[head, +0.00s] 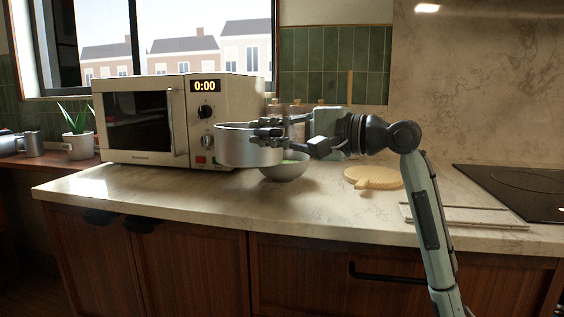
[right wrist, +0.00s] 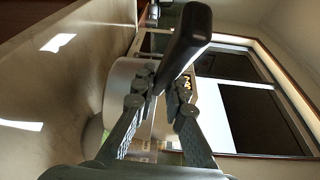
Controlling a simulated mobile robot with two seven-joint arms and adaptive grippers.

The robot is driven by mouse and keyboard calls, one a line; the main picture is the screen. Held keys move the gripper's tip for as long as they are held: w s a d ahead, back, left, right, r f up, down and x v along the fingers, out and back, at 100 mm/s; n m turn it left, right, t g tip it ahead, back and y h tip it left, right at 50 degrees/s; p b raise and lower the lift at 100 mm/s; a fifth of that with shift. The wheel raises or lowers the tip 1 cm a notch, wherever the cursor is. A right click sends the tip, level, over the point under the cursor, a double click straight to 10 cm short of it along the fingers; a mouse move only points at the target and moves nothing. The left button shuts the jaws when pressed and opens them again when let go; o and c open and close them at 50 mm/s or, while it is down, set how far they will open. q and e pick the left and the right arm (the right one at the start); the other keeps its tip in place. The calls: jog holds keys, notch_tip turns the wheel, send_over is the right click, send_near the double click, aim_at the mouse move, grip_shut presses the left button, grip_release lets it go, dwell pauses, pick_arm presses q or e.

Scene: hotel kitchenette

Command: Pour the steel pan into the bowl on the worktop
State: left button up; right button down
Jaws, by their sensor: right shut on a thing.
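The steel pan (head: 238,148) is held in the air in front of the microwave, roughly level. My right gripper (head: 268,133) is shut on it at its right side. In the right wrist view the fingers (right wrist: 163,95) close on the pan's dark handle (right wrist: 187,42), with the steel wall (right wrist: 118,90) behind. The grey bowl (head: 285,170) stands on the worktop (head: 330,215), below and a little right of the pan. Something green shows at its rim; the pan and gripper hide part of it. The pan's contents are not visible. My left gripper is not in view.
A cream microwave (head: 145,122) stands behind and left of the pan. A round wooden board (head: 373,178) lies right of the bowl, then a pale flat slab (head: 470,217) and a black hob (head: 515,188). A potted plant (head: 77,144) is at far left. The front worktop is clear.

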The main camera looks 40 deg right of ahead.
jog(key=shift+a+r, duration=0.1)
jog(key=shift+r, duration=0.2)
notch_tip(320, 180, up, 4)
jog(key=p, duration=0.4)
jog(key=shift+p, duration=0.35)
jog(key=shift+s, duration=0.1)
jog(key=shift+f, duration=0.15)
